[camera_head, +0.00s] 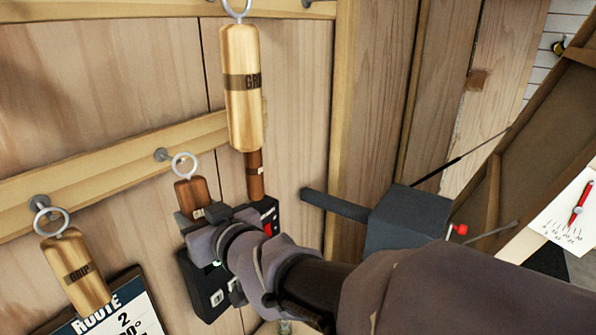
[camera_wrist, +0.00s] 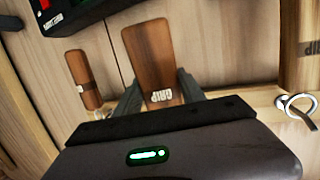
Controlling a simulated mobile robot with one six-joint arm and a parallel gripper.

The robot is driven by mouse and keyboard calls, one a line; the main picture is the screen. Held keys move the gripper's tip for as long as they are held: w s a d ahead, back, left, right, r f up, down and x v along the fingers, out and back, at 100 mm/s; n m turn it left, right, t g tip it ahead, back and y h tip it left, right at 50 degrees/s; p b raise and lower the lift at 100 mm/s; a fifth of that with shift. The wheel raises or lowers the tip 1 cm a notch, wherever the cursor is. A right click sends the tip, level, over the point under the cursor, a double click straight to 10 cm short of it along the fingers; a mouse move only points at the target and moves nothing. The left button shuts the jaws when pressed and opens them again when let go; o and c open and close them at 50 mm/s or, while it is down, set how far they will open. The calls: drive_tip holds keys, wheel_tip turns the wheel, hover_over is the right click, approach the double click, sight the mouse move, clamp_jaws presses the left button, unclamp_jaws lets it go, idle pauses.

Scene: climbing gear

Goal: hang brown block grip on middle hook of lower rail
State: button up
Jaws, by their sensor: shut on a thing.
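The brown block grip (camera_head: 191,190) is dark wood with a light metal ring on top and hangs upright in front of the lower rail (camera_head: 110,172). My gripper (camera_head: 200,216) is shut on it. In the wrist view the block (camera_wrist: 149,55) stands between the two fingers of my gripper (camera_wrist: 158,86); its ring is hidden there. The middle hook (camera_head: 161,155) of the lower rail is just left of the ring in the head view. The two look very close; I cannot tell whether the ring is around the hook.
A pale grip (camera_head: 75,272) hangs on the left hook. Another brown grip (camera_head: 255,176) is on the right, partly behind a large pale grip (camera_head: 241,105) hanging from above. A black device (camera_head: 203,286) and a route sign (camera_head: 118,310) are below. A dark box (camera_head: 400,217) stands right.

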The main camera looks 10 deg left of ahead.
drive_tip(key=shift+w+a, duration=0.35)
drive_tip(key=shift+a, duration=0.3)
drive_tip(key=shift+w+a+f+b, duration=0.4)
drive_tip(key=shift+a+f+b, duration=0.15)
drive_tip(key=shift+a+b, duration=0.35)
drive_tip(key=shift+d, duration=0.15)
drive_tip(key=o, duration=1.6)
drive_tip(key=shift+c, duration=0.2)
